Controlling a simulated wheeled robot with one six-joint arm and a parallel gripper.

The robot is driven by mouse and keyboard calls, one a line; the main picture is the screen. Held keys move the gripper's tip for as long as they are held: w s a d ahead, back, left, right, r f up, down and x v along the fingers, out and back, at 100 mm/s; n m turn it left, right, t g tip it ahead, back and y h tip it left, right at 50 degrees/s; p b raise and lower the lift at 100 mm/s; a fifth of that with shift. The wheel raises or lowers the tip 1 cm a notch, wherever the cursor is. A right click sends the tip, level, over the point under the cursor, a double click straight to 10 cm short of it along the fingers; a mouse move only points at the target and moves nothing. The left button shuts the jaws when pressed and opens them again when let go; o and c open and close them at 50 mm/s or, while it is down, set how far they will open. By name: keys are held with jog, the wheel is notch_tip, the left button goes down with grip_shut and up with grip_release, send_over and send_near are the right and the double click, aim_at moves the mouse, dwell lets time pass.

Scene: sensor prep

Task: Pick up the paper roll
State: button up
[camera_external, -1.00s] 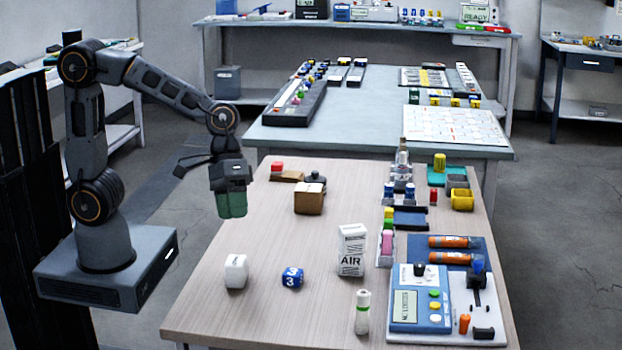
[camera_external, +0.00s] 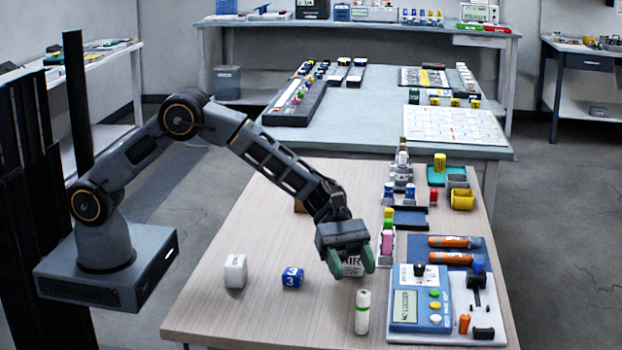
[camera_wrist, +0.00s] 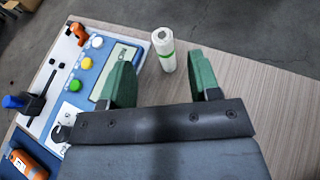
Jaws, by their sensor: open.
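The paper roll (camera_external: 362,312) is a small white cylinder with a green band, standing upright near the front edge of the wooden table. In the wrist view the paper roll (camera_wrist: 163,50) shows beyond and between the two green fingers. My gripper (camera_external: 350,266) is open, its green fingers apart, above and behind the roll. In the wrist view my gripper (camera_wrist: 160,80) has nothing between its fingertips. The white AIR box (camera_external: 352,268) is partly hidden behind the fingers.
A blue and white device (camera_external: 408,298) with buttons and a lever stands right of the roll. The wooden table (camera_external: 250,310) is clear between the cubes and the roll.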

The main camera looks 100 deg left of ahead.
aim_at(362, 290)
jog(key=shift+x, duration=4.35)
jog(key=shift+s, duration=0.15)
jog(key=shift+c, duration=0.5)
jog(key=c, duration=0.9)
